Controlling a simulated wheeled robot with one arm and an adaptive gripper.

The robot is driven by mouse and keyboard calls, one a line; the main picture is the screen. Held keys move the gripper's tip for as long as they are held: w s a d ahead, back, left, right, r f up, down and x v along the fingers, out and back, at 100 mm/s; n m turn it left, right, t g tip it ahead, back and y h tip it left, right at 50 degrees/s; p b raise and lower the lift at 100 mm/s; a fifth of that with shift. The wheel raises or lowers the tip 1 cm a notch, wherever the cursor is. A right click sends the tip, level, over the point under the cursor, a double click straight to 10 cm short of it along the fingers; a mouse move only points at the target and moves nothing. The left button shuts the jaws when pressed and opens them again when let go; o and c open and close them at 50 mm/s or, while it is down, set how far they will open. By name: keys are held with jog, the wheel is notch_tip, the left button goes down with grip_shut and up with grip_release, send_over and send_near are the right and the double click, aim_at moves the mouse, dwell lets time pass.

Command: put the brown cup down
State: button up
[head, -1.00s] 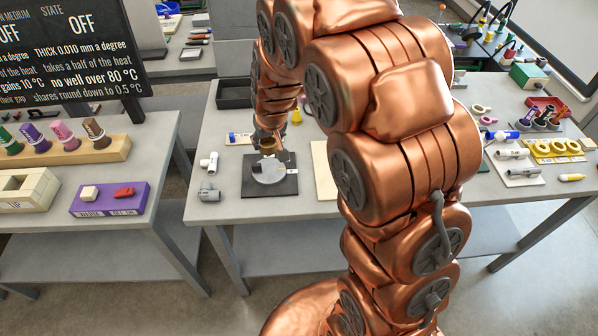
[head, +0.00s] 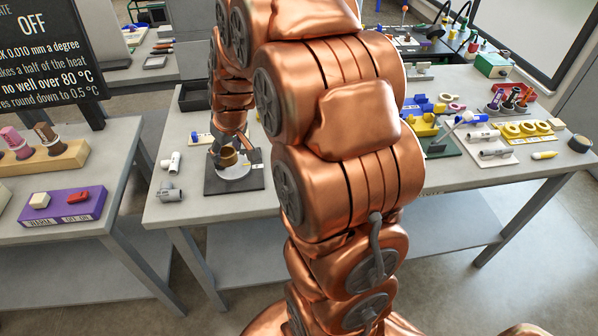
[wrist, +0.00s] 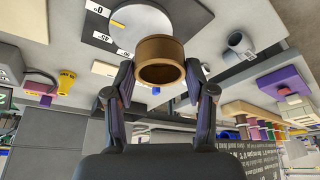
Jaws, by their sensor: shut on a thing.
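My gripper (wrist: 160,78) is shut on the brown cup (wrist: 160,58), with one finger on each side of it. In the head view the cup (head: 229,157) shows at the far part of a pale round disc (head: 236,173) on a dark square plate (head: 254,184). I cannot tell whether the cup touches the disc or hangs just above it. In the wrist view the disc (wrist: 140,27) lies behind the cup, with angle labels beside it. My gripper (head: 222,152) is partly hidden by my wrist in the head view.
Grey-white pipe fittings (head: 170,191) lie left of the plate. A black tray (head: 194,97) stands behind. A purple switch box (head: 62,207) and a wooden cup rack (head: 45,162) are on the left table. My arm hides the table's middle.

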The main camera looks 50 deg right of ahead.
jog(key=s+d+f+b, duration=0.1)
jog(key=s+d+b, duration=0.2)
jog(key=s+d+f+b, duration=0.1)
jog(key=s+d+b, duration=0.1)
jog(key=s+d, duration=0.2)
jog(key=s+d+f+b, duration=0.1)
jog(key=s+d+b, duration=0.2)
jog(key=d, duration=0.1)
jog(key=shift+s+f+b, duration=0.25)
jog(key=shift+f+b, duration=0.05)
jog(key=shift+f, duration=0.05)
jog(key=shift+w+d+r, duration=0.1)
jog(key=shift+w+d, duration=0.1)
jog(key=shift+d, duration=0.35)
jog(key=w+d+p, duration=0.1)
jog(key=w+d, duration=0.2)
jog(key=d, duration=0.1)
jog(key=w+d+f+p, duration=0.1)
jog(key=w+d, duration=0.1)
jog(key=d, duration=0.2)
jog(key=w+d+p, duration=0.1)
jog(key=w+d, duration=0.2)
jog(key=d, duration=0.1)
jog(key=shift+w+f+p, duration=0.25)
jog(key=shift+w+p, duration=0.05)
jog(key=shift+p, duration=0.1)
jog(key=shift+f+p, duration=0.65)
jog(key=shift+f, duration=1.1)
jog(key=shift+f, duration=0.1)
